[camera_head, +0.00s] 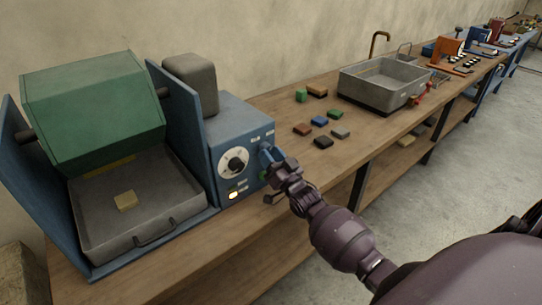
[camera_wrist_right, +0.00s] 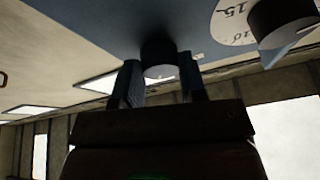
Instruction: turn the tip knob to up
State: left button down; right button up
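The blue control box (camera_head: 225,135) stands beside the green drum (camera_head: 92,110) and its grey tray (camera_head: 135,207). A white dial with a dark knob (camera_head: 233,161) is on its front; part of this dial also shows in the right wrist view (camera_wrist_right: 232,22). My right gripper (camera_head: 268,157) is at the box front, just right of the dial. In the right wrist view, its two fingers (camera_wrist_right: 160,75) flank a dark round knob (camera_wrist_right: 158,52). I cannot tell whether they press on it. The knob's label and setting are hidden. My left gripper is out of view.
A lit button (camera_head: 233,195) is below the dial. A pale block (camera_head: 125,201) lies in the tray. Several small coloured blocks (camera_head: 320,121) lie on the wooden bench (camera_head: 255,232), with a grey sink (camera_head: 385,82) beyond. The floor to the right is clear.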

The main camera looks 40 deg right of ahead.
jog(key=shift+c, duration=1.4)
